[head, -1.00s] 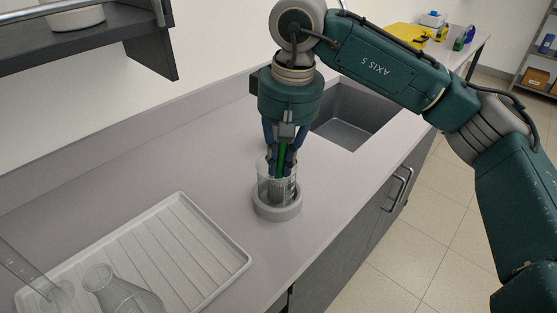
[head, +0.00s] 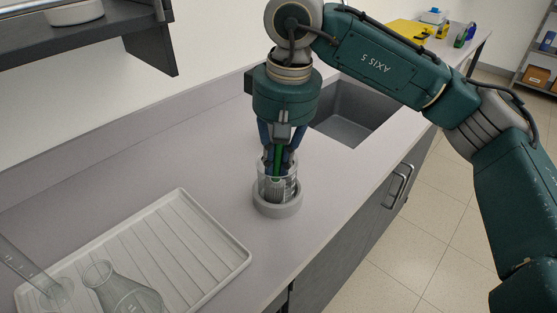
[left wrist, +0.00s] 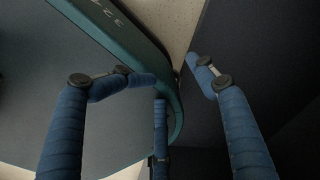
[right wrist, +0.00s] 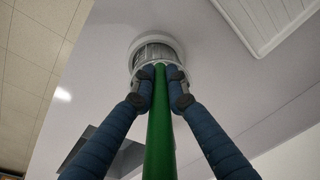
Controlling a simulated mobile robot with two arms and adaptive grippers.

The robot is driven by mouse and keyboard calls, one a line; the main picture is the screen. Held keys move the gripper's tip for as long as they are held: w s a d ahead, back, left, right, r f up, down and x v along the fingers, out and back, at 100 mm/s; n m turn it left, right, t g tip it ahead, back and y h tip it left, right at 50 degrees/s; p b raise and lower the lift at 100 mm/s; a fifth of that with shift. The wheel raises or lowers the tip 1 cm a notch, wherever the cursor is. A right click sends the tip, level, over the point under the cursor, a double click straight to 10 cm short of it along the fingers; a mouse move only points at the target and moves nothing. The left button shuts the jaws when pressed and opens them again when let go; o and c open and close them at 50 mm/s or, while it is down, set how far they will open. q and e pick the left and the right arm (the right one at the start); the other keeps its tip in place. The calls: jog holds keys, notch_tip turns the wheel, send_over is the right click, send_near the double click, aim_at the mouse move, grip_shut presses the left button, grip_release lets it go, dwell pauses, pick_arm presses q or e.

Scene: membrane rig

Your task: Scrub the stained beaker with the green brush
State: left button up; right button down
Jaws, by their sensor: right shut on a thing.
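The glass beaker (head: 265,184) stands upright in a round grey holder (head: 279,208) on the counter; the beaker also shows in the right wrist view (right wrist: 155,45). Any stain on it is too small to tell. My right gripper (head: 278,162) points down at the beaker's mouth and is shut on the green brush (right wrist: 160,125). The brush's lower end is inside the beaker, where grey bristles show through the glass. My left gripper (left wrist: 172,72) shows only in the left wrist view, with its fingers spread and nothing between them.
A white ribbed drying tray (head: 205,225) with a flask (head: 122,292) and a graduated cylinder (head: 30,272) lies at the left front. A sink (head: 350,115) is behind the holder. A dark shelf (head: 90,35) overhangs at upper left. The counter between tray and holder is clear.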

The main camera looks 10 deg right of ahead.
aim_at(277, 149)
notch_tip(277, 149, up, 2)
jog(key=shift+r+p, duration=0.1)
jog(key=shift+p, duration=0.5)
jog(key=shift+r+p, duration=0.6)
jog(key=shift+r, duration=0.2)
jog(key=shift+f+b, duration=0.75)
jog(key=shift+f, duration=0.15)
jog(key=shift+f+b, duration=0.3)
jog(key=shift+s+f+b, duration=0.15)
jog(key=shift+f+b, duration=0.3)
jog(key=shift+f, duration=0.1)
jog(key=shift+s+f, duration=0.15)
jog(key=shift+f, duration=0.25)
jog(key=shift+w+f, duration=0.1)
jog(key=shift+w, duration=0.3)
jog(key=shift+s+r, duration=0.15)
jog(key=shift+r, duration=0.05)
jog(key=shift+w+d+r, duration=0.2)
jog(key=shift+w+d, duration=0.25)
jog(key=shift+w, duration=0.25)
pick_arm(q)
jog(key=shift+a+f, duration=0.1)
jog(key=shift+a, duration=0.4)
